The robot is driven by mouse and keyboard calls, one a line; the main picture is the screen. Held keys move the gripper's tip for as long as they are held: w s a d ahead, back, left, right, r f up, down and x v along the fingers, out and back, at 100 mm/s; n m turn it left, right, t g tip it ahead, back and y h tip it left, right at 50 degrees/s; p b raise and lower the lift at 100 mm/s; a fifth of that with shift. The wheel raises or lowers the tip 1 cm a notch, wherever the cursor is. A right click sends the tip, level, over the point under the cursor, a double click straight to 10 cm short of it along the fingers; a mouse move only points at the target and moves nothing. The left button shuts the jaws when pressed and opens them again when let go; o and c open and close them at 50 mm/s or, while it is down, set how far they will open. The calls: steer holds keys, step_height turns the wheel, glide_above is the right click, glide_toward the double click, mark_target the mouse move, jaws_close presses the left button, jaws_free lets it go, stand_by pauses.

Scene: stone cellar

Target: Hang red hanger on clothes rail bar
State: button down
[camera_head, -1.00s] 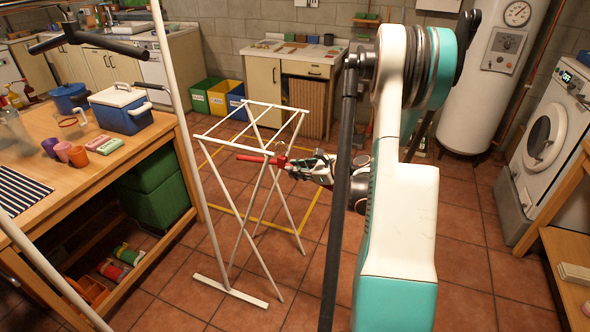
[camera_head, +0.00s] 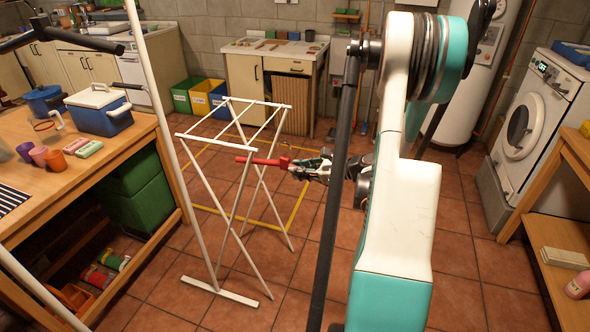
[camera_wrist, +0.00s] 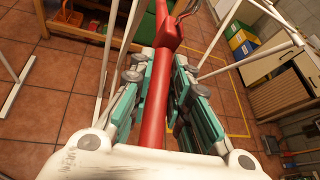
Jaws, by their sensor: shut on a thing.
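The red hanger (camera_head: 262,161) is in my gripper (camera_head: 296,168), which is shut on it. In the wrist view, a long red bar of the hanger (camera_wrist: 155,105) runs between my gripper's teal fingers (camera_wrist: 160,85) to a red block, with a thin metal hook beyond it. In the head view, the hanger's left end overlaps the upper right of a white folding rack (camera_head: 268,130); I cannot tell whether they touch. I cannot tell which is the clothes rail bar.
A wooden workbench (camera_head: 130,132) at the left holds a blue cooler (camera_head: 102,110) and cups. A washing machine (camera_head: 530,125) and wooden table (camera_head: 565,160) are at the right.

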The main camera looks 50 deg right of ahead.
steer(key=shift+s+d+b, duration=0.2)
steer(key=shift+s+d, duration=0.25)
steer(key=shift+s, duration=1)
steer(key=shift+s+d+b, duration=0.25)
steer(key=shift+s+d, duration=0.2)
steer(key=shift+s, duration=1)
steer(key=shift+s+d+b, duration=0.2)
steer(key=shift+s+d, duration=0.25)
steer(key=shift+s, duration=1)
